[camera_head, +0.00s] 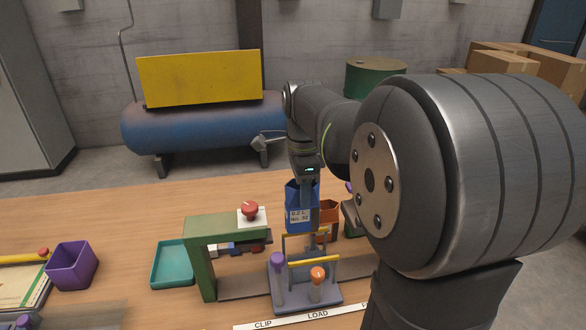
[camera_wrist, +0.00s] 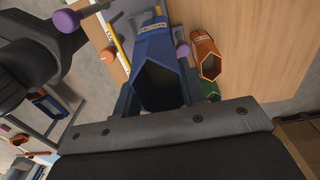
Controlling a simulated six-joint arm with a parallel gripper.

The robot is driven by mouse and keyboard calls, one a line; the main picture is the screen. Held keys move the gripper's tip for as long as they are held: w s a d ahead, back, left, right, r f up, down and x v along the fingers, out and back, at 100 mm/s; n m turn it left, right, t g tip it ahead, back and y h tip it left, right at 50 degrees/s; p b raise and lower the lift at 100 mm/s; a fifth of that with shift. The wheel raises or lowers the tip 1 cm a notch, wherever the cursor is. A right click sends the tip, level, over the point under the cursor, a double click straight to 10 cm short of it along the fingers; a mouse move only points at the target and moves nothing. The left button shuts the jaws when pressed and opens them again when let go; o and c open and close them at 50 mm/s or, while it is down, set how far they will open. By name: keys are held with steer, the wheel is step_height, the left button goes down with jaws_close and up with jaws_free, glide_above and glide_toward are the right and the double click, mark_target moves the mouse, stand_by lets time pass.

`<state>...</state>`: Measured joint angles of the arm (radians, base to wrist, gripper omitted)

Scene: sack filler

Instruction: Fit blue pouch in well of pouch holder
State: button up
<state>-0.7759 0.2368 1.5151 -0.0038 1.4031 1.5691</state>
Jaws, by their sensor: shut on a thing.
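The blue pouch (camera_head: 300,214), with a white label, is upright in my gripper (camera_head: 304,183) in the head view. My gripper is shut on its upper part. The pouch is above and behind a grey fixture (camera_head: 308,298) with yellow bars, a purple knob and an orange knob, apparently the pouch holder. The well itself cannot be made out, and I cannot tell whether the pouch's lower end touches the fixture. In the wrist view the blue pouch (camera_wrist: 155,50) shows its open dark mouth between the fingers.
An orange pouch (camera_head: 327,215) stands just right of the blue one. A green press-like frame (camera_head: 207,262) with a red button (camera_head: 250,209) stands left. A teal tray (camera_head: 172,265) and purple bin (camera_head: 71,265) lie farther left. My arm hides the right side.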

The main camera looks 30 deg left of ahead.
mark_target(310, 225)
steer(key=s+d+f, duration=0.2)
steer(key=d, duration=0.1)
steer(key=shift+d+f, duration=0.25)
steer(key=shift+f, duration=2.4)
steer(key=shift+f, duration=0.1)
steer(key=shift+f, duration=2.4)
